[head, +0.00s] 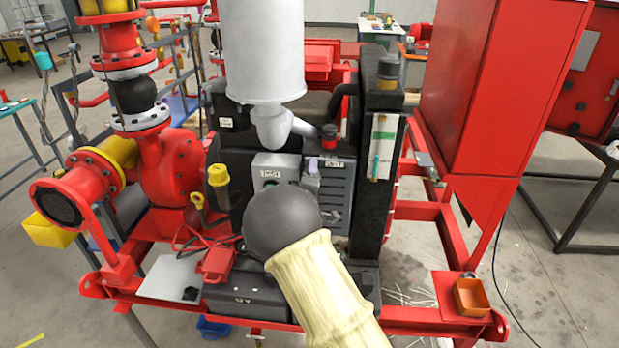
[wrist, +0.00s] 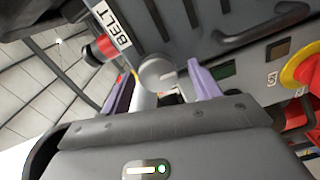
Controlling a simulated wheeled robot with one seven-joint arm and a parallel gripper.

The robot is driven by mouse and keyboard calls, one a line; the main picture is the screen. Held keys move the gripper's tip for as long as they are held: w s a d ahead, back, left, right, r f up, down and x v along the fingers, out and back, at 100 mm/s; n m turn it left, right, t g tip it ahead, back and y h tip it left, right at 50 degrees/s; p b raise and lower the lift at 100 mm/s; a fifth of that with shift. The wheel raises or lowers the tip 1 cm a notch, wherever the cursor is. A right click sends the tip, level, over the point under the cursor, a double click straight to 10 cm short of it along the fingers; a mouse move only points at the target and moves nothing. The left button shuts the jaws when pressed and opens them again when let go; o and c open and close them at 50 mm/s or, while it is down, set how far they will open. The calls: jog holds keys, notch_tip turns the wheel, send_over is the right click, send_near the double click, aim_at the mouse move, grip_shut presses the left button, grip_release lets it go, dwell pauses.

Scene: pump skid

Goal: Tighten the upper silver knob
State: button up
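In the wrist view a round silver knob (wrist: 157,73) shows in the space between the two lilac fingers of my gripper (wrist: 163,85). The fingers are apart, with a visible gap on each side of the knob. A pale cylindrical part sits just below the knob, partly hidden by the gripper body; I cannot tell whether it belongs to the knob. In the head view my gripper (head: 311,183) is at the front of the dark panel (head: 341,190), mostly hidden behind my arm. The silver knob cannot be made out clearly there.
A red knob (wrist: 100,50) stands near the BELT label (wrist: 113,27). A black handle (wrist: 262,27) and a yellow-rimmed red knob (wrist: 302,70) are to the right. In the head view, a yellow-capped part (head: 219,176) is left of the panel and a grey cylinder (head: 262,50) above.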

jog(key=shift+s, duration=0.1)
jog(key=s+b, duration=0.4)
jog(key=s, duration=1.3)
jog(key=shift+a, duration=0.3)
jog(key=shift+s, duration=0.1)
jog(key=s+d+f+m+g, duration=0.3)
jog(key=d+f+m+g, duration=0.4)
jog(key=d, duration=0.3)
jog(key=s+d+m+g, duration=0.4)
jog(key=s+d, duration=0.2)
jog(key=s, duration=0.2)
jog(key=s+d+f+m+g, duration=0.1)
jog(key=s+d+m+g, duration=0.2)
jog(key=s, duration=0.6)
jog(key=d+g, duration=0.1)
jog(key=d, duration=0.1)
jog(key=shift+d+f+m+y, duration=0.15)
jog(key=shift+d+m+y, duration=0.15)
jog(key=shift+d+m, duration=0.1)
